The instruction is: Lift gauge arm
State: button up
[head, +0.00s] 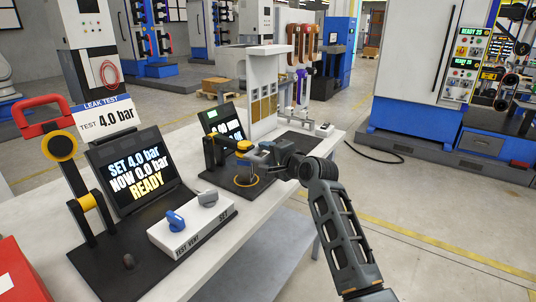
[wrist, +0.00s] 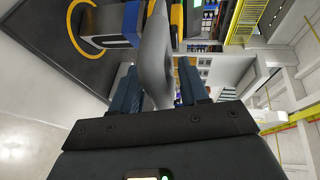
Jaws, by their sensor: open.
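The gauge arm (head: 226,141) is a dark bar on a black post, with a yellow cap (head: 244,145) near its free end. It stands over a black base plate (head: 222,177) marked with a yellow ring (head: 246,181). My gripper (head: 266,158) is at the free end of the arm, from the right. In the wrist view my open gripper (wrist: 157,90) has a grey rounded bar (wrist: 158,55) between its dark fingers. Contact with either finger cannot be told. The ring also shows in the wrist view (wrist: 71,30).
A leak test stand with a red handle (head: 38,113), screen (head: 133,168) and white switch box (head: 190,226) occupies the bench's left. A small screen (head: 223,119) and white panel stand (head: 262,90) are behind the gauge. The bench (head: 60,225) has bare surface at front left.

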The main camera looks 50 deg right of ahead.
jog(key=shift+c, duration=0.3)
jog(key=shift+f, duration=0.1)
grip_shut()
